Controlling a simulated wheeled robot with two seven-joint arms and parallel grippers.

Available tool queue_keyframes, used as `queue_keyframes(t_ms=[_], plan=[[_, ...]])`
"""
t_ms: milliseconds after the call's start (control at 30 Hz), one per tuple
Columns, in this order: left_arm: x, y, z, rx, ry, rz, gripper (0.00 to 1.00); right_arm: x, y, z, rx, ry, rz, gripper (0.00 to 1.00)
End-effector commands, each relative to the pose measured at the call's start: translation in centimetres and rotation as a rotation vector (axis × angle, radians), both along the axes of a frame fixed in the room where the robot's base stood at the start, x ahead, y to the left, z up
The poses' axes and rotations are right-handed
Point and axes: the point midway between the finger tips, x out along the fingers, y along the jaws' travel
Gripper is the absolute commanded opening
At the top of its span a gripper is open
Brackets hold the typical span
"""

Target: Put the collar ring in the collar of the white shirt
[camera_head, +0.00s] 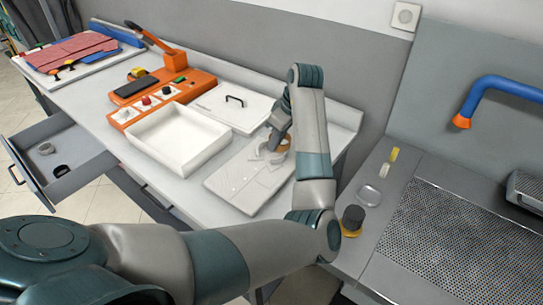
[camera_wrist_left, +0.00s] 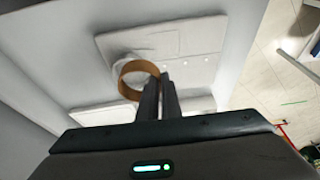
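The folded white shirt (camera_head: 247,182) lies flat on the counter, its collar end toward the back wall. In the left wrist view the shirt (camera_wrist_left: 180,40) shows a row of small buttons, with its collar near the ring. My left gripper (camera_head: 276,142) points down at the collar end. In the left wrist view my left gripper (camera_wrist_left: 160,82) has its fingers nearly together, pinching the wall of the tan collar ring (camera_wrist_left: 122,72). The ring is at or just above the collar; I cannot tell whether it touches. My right gripper is not in view.
An orange device (camera_head: 165,90) and folded red cloth (camera_head: 70,50) are farther left. An open drawer (camera_head: 60,165) juts out. A perforated board (camera_head: 450,240) is at right.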

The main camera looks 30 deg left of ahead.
Motion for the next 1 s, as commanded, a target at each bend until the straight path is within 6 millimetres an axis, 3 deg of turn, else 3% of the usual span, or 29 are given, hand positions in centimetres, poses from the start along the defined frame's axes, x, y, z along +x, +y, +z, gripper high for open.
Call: queue_keyframes(t_ms=[200, 367, 767, 1000], plan=[[4.1, -4.0, 0.0, -0.02, 0.001, -0.113, 0.0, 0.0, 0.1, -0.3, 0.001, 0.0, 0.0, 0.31], [5.1, -5.1, 0.1, -0.026, -0.001, -0.141, 0.0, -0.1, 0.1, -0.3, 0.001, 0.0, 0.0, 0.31], [5.1, -4.7, -0.1, -0.025, 0.0, -0.141, 0.0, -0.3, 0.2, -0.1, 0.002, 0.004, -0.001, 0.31], [5.0, -1.9, -1.5, -0.024, 0.002, -0.139, 0.0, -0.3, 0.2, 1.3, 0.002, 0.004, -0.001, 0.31]])
